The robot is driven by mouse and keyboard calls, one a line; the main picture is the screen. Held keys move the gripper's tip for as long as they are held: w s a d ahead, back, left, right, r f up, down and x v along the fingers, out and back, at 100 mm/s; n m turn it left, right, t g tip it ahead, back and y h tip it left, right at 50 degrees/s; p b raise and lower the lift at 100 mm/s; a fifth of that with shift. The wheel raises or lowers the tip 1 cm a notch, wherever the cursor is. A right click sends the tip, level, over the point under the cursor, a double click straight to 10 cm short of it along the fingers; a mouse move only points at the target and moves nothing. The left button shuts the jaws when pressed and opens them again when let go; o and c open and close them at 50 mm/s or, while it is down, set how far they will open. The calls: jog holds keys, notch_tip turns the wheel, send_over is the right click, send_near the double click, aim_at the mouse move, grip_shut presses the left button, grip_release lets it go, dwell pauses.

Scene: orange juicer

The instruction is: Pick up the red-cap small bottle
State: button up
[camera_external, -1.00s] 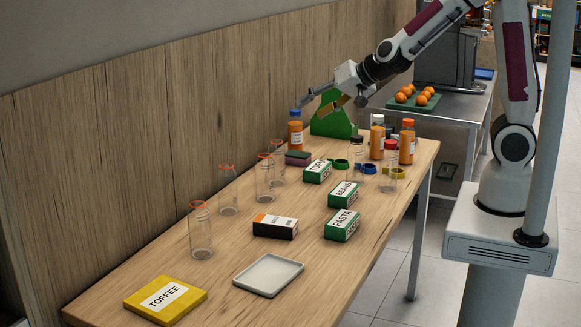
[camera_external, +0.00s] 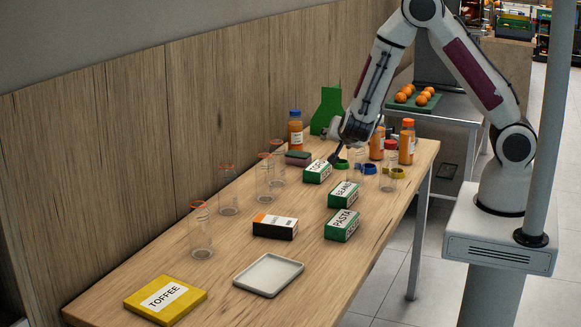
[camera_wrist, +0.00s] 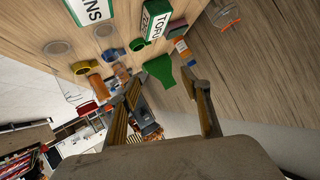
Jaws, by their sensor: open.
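A small clear bottle with a red cap (camera_external: 389,174) stands upright near the right end of the wooden table, beside a yellow ring. In the wrist view its red cap (camera_wrist: 88,108) shows at the left, outside the space between my fingers. A taller orange-filled bottle with an orange-red cap (camera_external: 407,146) stands behind it. My gripper (camera_external: 334,156) is above the table near the green TOFU box, to the left of the red-cap bottle and apart from it. In the wrist view my gripper (camera_wrist: 168,95) has its fingers spread with nothing held between them.
The TOFU box (camera_external: 318,171), BEANS box (camera_external: 343,194) and PASTA box (camera_external: 342,226) stand in front. A green stand (camera_external: 328,108) and blue-cap bottle (camera_external: 295,131) are behind. Clear orange-rimmed glasses (camera_external: 265,180) line the left; a white tray (camera_external: 268,275) is in front.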

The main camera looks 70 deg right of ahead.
jog(key=s+d+f+m+g+h, duration=0.1)
jog(key=s+d+f+g+h, duration=0.25)
jog(key=s, duration=0.25)
jog(key=m+g+h, duration=0.1)
jog(key=g+h, duration=0.2)
jog(key=h, duration=0.1)
send_near(389, 145)
jog(key=d, duration=0.4)
jog(key=shift+d+r, duration=0.1)
jog(key=shift+r, duration=0.15)
jog(key=shift+w+d, duration=0.1)
jog(key=shift+d, duration=0.05)
jog(key=shift+d, duration=1.15)
jog(key=shift+d, duration=0.1)
jog(key=shift+d, duration=2.5)
jog(key=shift+c, duration=0.5)
jog(key=c, duration=1)
